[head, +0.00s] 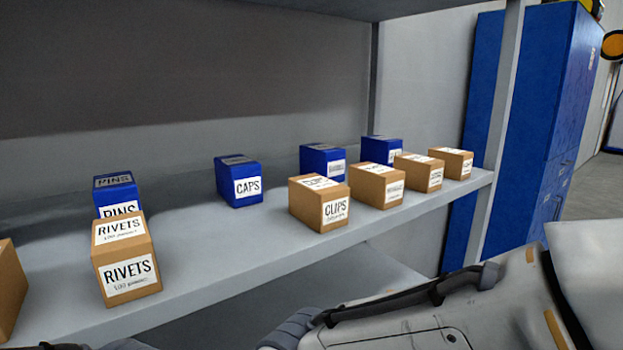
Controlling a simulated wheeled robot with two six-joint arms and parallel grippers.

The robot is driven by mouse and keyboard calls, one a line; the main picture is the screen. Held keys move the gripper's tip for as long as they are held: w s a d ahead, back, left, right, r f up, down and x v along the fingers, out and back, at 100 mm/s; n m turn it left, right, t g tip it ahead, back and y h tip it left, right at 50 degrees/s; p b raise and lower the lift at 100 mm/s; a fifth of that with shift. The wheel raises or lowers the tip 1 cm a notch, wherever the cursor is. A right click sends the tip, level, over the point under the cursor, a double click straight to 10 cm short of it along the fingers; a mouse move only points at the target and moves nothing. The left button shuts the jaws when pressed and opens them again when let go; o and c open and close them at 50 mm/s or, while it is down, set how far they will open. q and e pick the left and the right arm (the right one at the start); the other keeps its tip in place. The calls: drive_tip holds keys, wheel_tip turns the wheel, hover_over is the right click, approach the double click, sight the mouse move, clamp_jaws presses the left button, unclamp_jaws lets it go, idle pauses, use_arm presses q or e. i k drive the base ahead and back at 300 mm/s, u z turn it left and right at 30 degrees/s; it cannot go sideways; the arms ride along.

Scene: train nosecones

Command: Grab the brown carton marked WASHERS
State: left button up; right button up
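No label in the head view can be read as WASHERS. Three brown cartons on the right part of the shelf have labels too small to read: one (377,187) beside the CLIPS carton, one (418,173) farther right, and one (451,163) at the right end. Another brown carton (10,290) is cut off by the left edge and shows no label. The brown cartons marked CLIPS (319,203) and RIVETS (126,260) are readable. Neither gripper is in view.
The grey shelf (215,262) has free room between RIVETS and CLIPS. Behind are blue boxes marked PINS (116,188) and CAPS (238,182), plus two (323,161) (381,149) with unreadable labels. A grey upright (497,125) stands at the right. My own body parts fill the lower right.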

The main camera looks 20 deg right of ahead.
sight(458, 164)
drive_tip(key=z, duration=0.35)
drive_tip(key=k, duration=0.45)
drive_tip(key=z, duration=1)
drive_tip(key=k, duration=0.9)
drive_tip(key=z, duration=1)
drive_tip(key=i, duration=2.65)
drive_tip(key=u, duration=1.5)
drive_tip(key=i, duration=0.85)
drive_tip(key=u, duration=0.8)
